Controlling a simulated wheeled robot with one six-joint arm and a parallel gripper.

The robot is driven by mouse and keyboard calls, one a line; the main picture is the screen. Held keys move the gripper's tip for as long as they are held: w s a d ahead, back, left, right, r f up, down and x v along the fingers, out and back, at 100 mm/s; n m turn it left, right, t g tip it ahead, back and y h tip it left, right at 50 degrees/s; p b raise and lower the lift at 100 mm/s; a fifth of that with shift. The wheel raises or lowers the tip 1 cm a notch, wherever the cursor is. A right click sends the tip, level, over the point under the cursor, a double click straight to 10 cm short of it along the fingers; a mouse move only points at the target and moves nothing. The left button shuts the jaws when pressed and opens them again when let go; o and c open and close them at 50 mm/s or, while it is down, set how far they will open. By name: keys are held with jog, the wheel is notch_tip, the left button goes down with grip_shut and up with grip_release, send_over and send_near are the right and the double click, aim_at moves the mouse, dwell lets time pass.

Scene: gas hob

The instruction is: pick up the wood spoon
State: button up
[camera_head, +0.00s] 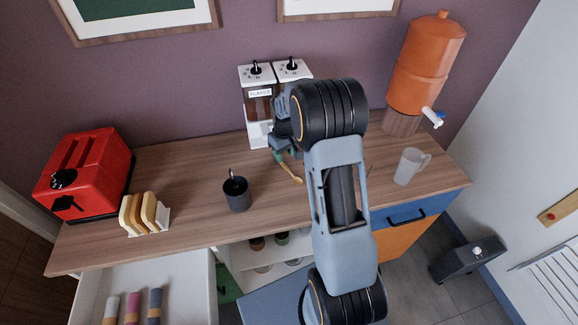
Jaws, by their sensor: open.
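A light wooden spoon (291,174) lies on the wood counter, in the middle of the view and to the right of a dark cup. Only a short stretch of it shows; the rest is hidden behind my gripper and arm. My gripper (279,156) is open, just above the upper visible end of the spoon. I cannot tell from this view whether its fingers touch the spoon.
The dark cup (237,197) holds a thin utensil. A white cereal dispenser (258,106) stands behind my gripper. A clear mug (409,166) and an orange water dispenser (426,65) are right; toast in a rack (145,215) and a red toaster (83,172) are left.

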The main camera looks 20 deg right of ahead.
aim_at(285, 166)
jog(key=shift+f+p, duration=0.75)
jog(key=shift+f, duration=2.15)
jog(key=shift+c, duration=0.4)
grip_shut()
